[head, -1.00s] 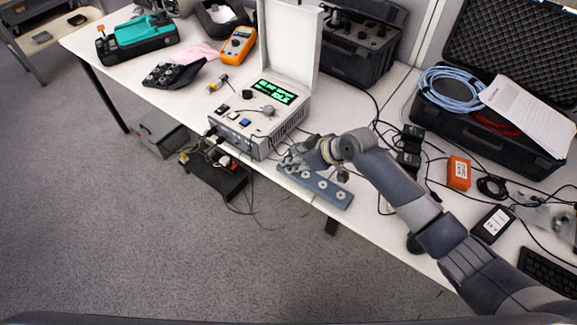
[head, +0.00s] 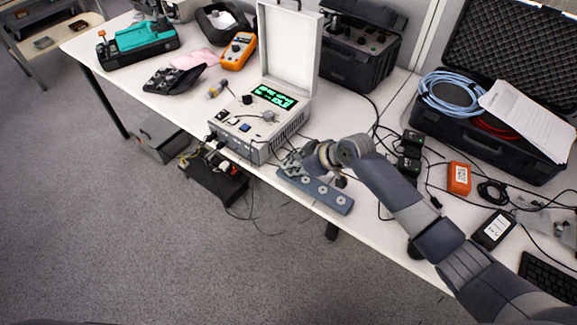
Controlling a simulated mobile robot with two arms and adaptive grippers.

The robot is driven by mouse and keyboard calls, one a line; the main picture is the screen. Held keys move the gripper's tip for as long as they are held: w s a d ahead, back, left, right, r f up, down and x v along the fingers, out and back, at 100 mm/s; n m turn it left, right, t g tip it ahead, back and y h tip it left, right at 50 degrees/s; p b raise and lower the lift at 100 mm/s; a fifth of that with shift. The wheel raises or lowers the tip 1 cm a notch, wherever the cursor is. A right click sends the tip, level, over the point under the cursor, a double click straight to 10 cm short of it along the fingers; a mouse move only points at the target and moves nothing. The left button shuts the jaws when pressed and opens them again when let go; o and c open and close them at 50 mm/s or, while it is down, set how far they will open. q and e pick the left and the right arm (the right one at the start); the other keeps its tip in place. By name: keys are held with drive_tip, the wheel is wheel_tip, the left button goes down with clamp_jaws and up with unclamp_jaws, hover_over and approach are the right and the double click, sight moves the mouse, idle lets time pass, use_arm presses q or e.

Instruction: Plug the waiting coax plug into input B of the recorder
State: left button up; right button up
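The recorder (head: 247,141) is a white-grey box with a raised lid and a lit green display (head: 273,96), standing at the table's front edge. My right gripper (head: 288,165) is just right of the recorder's front corner, over the left end of a grey-blue strip (head: 325,193) with several round white fittings. Its fingers are small and dark here, and I cannot tell whether they hold anything. The coax plug and input B are too small to pick out. My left gripper is not in view.
A black case with blue cable (head: 450,92) and papers lies open at the right. An orange box (head: 459,178) and loose black cables lie near my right arm.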

drive_tip(key=shift+r+p, duration=0.3)
drive_tip(key=shift+p, duration=0.1)
clamp_jaws()
drive_tip(key=shift+r+p, duration=1.6)
drive_tip(key=shift+r, duration=0.15)
